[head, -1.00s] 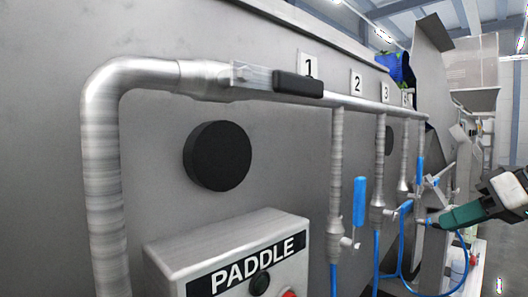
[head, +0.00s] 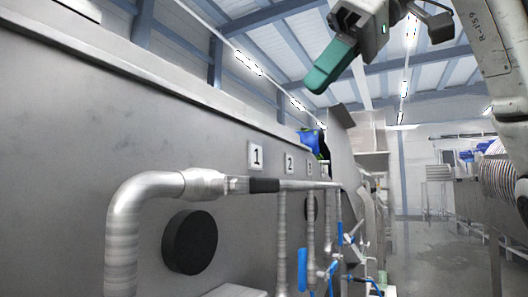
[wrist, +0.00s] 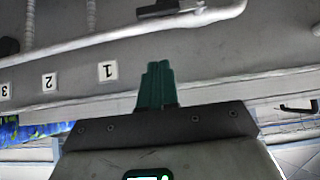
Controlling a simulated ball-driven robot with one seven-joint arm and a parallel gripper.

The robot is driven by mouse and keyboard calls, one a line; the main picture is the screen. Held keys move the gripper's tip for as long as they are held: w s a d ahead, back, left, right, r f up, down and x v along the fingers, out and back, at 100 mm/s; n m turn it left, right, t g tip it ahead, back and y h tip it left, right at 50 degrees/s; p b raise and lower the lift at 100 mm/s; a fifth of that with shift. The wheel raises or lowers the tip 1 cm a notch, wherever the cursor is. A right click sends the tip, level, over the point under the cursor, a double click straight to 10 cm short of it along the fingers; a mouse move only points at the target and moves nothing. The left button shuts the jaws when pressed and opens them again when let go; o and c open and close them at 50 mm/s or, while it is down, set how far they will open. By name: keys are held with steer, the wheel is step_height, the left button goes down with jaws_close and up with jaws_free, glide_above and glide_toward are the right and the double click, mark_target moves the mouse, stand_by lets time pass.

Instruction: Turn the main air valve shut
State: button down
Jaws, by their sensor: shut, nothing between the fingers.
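The main air valve (head: 236,185) sits at the left end of the horizontal steel pipe, just past the elbow. Its black-gripped lever (head: 263,185) lies along the pipe. The black grip (wrist: 170,8) also shows at the top edge of the wrist view. My gripper (head: 316,84) is raised high, above and to the right of the valve in the head view, with its green fingers together and empty. In the wrist view the fingers (wrist: 156,68) point toward the wall near label 1, apart from the lever.
Label plates 1 (head: 256,156) and 2 (head: 290,163) are on the steel wall above the pipe. Drop pipes with a blue lever (head: 303,269) and hoses hang below. A round black disc (head: 190,242) is left of them. The floor (head: 420,240) at the right looks open.

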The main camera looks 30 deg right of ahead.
mark_target(256, 185)
steer(key=f+p+x, duration=0.1)
steer(key=x, duration=0.5)
steer(key=s+d+p+x, duration=0.1)
steer(key=x, duration=0.5)
steer(key=shift+f, duration=0.6)
steer(key=shift+s, duration=0.1)
